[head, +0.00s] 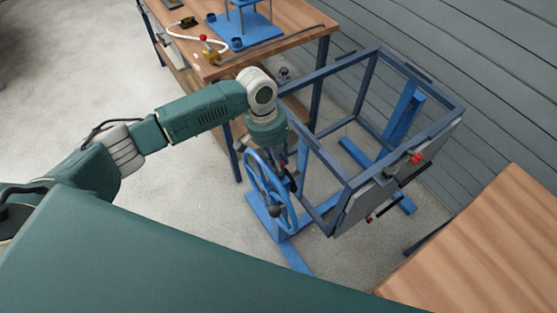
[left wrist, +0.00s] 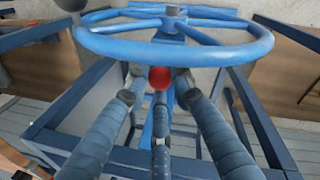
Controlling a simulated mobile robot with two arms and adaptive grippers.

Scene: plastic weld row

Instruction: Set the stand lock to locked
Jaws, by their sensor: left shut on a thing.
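The blue stand carries a dark blue rectangular frame (head: 347,183) and a blue handwheel (head: 262,190) on its left side. The handwheel fills the top of the left wrist view (left wrist: 255,45). Just below its hub is a red ball knob (left wrist: 160,78), which I take for the stand lock's handle. My left gripper (head: 284,168) points down beside the wheel. Its dark ribbed fingers (left wrist: 158,100) close around the knob's lever, just below the red ball. The arm and fingers hide most of the lever, so I cannot tell its setting. My right gripper is not in view.
A wooden bench (head: 290,20) with blue fixtures and a red-knobbed device stands at the back. Another wooden table (head: 490,250) is at the lower right. A grey panel with red-tipped clamps (head: 416,158) hangs on the frame's right side. Grey floor is clear at left.

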